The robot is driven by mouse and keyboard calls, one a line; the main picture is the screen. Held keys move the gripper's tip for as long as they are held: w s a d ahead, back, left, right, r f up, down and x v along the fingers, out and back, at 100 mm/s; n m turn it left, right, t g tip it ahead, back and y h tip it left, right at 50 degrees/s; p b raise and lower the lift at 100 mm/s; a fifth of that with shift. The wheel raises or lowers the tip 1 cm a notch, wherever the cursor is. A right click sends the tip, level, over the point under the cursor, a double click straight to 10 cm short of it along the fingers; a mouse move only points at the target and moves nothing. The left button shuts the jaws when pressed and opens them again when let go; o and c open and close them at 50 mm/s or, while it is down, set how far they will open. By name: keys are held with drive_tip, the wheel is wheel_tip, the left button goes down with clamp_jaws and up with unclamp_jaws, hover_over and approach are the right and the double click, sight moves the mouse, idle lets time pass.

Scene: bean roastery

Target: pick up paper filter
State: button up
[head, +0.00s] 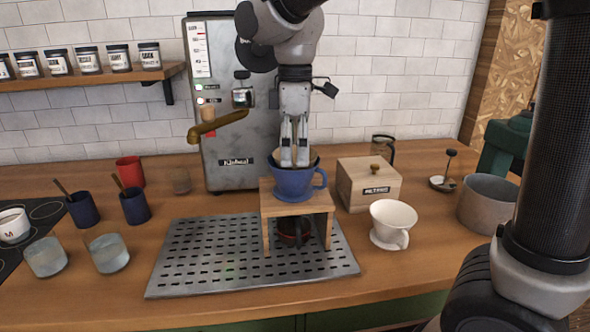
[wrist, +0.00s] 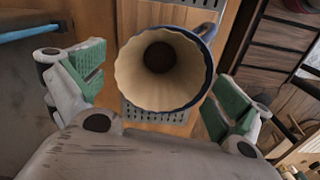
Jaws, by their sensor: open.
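The paper filter (wrist: 135,80) is a cream fluted cone, open side up, seated inside the blue dripper (head: 293,182). In the head view only a little of its rim shows behind my fingers. The dripper stands on a small wooden stand (head: 297,204), and its handle also shows at the top right of the filter in the wrist view. My gripper (head: 294,163) points down directly above the dripper. In the wrist view my gripper (wrist: 157,95) is open, with green finger pads on either side of the filter and dripper, and nothing is held.
A dark carafe (head: 292,233) sits under the stand on a perforated metal tray (head: 200,252). The roaster machine (head: 232,130) with a brass spout (head: 215,125) is behind left. A wooden box (head: 352,190) and white dripper (head: 392,222) stand right. Several cups are left.

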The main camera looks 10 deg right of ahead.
drive_tip(key=shift+f, duration=0.1)
drive_tip(key=shift+c, duration=0.2)
drive_tip(key=c, duration=0.7)
wheel_tip(320, 180, up, 10)
idle(0.4)
